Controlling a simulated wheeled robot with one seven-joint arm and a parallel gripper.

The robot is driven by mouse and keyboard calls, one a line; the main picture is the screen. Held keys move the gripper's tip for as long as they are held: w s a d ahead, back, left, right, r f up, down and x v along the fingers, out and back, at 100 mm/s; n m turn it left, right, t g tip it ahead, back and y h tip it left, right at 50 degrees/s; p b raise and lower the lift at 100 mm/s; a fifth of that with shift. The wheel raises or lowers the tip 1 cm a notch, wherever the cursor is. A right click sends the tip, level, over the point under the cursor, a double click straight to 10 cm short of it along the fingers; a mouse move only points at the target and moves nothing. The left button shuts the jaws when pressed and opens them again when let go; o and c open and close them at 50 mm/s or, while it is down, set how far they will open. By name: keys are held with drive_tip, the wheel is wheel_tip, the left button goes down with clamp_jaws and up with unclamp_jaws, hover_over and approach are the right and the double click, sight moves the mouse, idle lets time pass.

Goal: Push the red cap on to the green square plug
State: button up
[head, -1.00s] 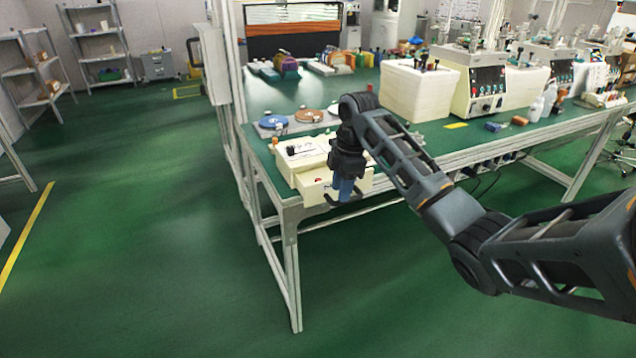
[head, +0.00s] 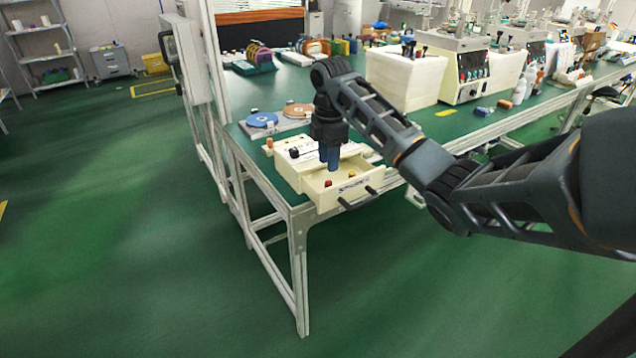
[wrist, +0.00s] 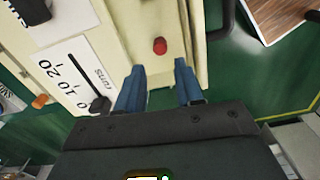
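The red cap (head: 327,184) stands in the open drawer (head: 345,190) of a cream box. It also shows in the wrist view (wrist: 159,46), ahead of my fingertips. My gripper (head: 330,160) points down over the drawer, above and beside the red cap. In the wrist view its two blue fingers (wrist: 160,75) are apart with nothing between them. I cannot make out the green square plug in either view.
A small yellow piece (head: 351,175) is also in the drawer. The drawer's dark handle (head: 361,199) sticks out in front. The cream box (head: 300,158) has a dark slider (wrist: 99,104) and scale on top. Blue (head: 262,120) and brown discs (head: 298,110) lie behind.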

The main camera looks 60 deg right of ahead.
sight(329, 182)
wheel_tip(329, 182, down, 7)
drive_tip(key=shift+s+f, duration=0.1)
drive_tip(key=shift+f, duration=0.05)
idle(0.4)
drive_tip(key=shift+c, duration=0.4)
clamp_jaws()
